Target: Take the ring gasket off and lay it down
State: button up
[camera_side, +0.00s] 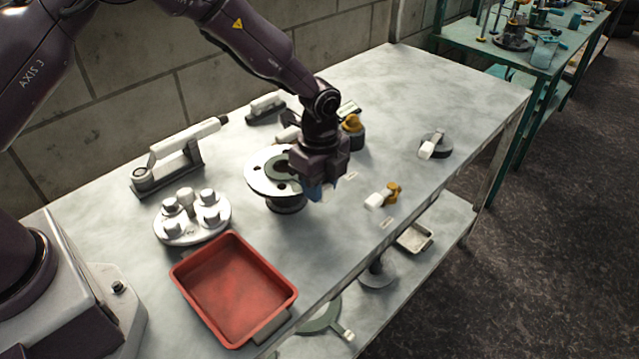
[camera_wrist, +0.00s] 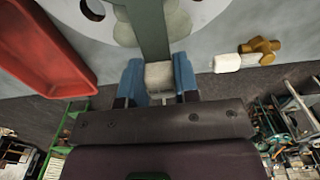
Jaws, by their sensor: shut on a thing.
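The ring gasket (camera_side: 276,169) is grey-green and lies over the white pump flange (camera_side: 258,183), which has bolt holes and stands on a dark base. In the wrist view the gasket's straight green arm (camera_wrist: 153,35) runs down from the flange (camera_wrist: 186,20) to a pale end tab (camera_wrist: 158,74). My gripper (camera_side: 320,191) is at the flange's right front side. Its blue fingers (camera_wrist: 158,82) are shut on that tab, one on each side. My gripper hides part of the gasket in the side view. I cannot tell whether the gasket touches the flange.
An empty red tray (camera_side: 235,290) sits at the bench's front edge. Left of the flange is a white disc with several pegs (camera_side: 192,216). A brass valve with a white handle (camera_side: 383,195) lies to the right. Bare bench lies between that valve and a dark round part (camera_side: 435,146).

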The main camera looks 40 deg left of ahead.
jog(key=shift+r, duration=1.4)
jog(key=shift+r, duration=0.35)
